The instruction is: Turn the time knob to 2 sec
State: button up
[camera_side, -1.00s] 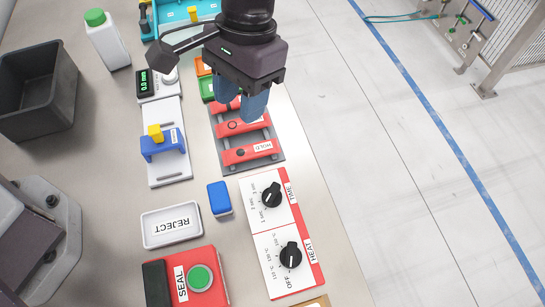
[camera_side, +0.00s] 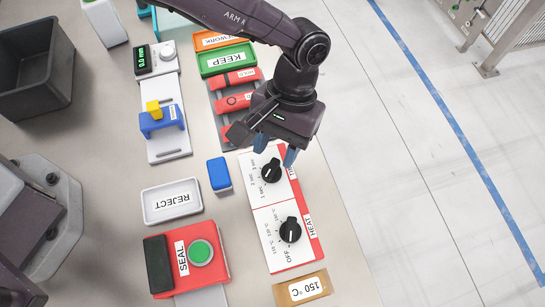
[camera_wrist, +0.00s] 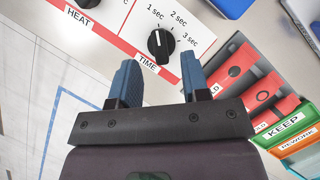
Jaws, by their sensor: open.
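The time knob (camera_side: 270,170) is a round black dial on a white panel with a red TIME edge. In the wrist view the time knob (camera_wrist: 161,46) has its white pointer line toward the 1 sec mark, with 2 sec and 3 sec further clockwise. My gripper (camera_side: 276,150) is open and empty, just above and beyond the knob in the side view. In the wrist view the blue fingertips of my gripper (camera_wrist: 159,68) are spread to either side below the knob, not around it.
The heat knob (camera_side: 290,230) is beside the time knob on the same panel. A blue block (camera_side: 219,174), a REJECT tray (camera_side: 172,213) and a red SEAL button box (camera_side: 201,252) stand to the left.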

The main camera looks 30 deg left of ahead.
aim_at(271, 168)
jog(key=shift+x, duration=1.9)
grip_shut()
jog(key=m+y, duration=0.1)
jog(key=m, duration=0.3)
jog(key=shift+s+d+y, duration=0.1)
jog(key=shift+y, duration=0.3)
jog(key=shift+s+f+m+t+y, duration=0.1)
jog(key=shift+m+t+y, duration=0.25)
jog(key=shift+m, duration=0.85)
jog(key=shift+m+t+y, duration=0.25)
jog(key=shift+m+y, duration=0.1)
jog(key=shift+m, duration=0.85)
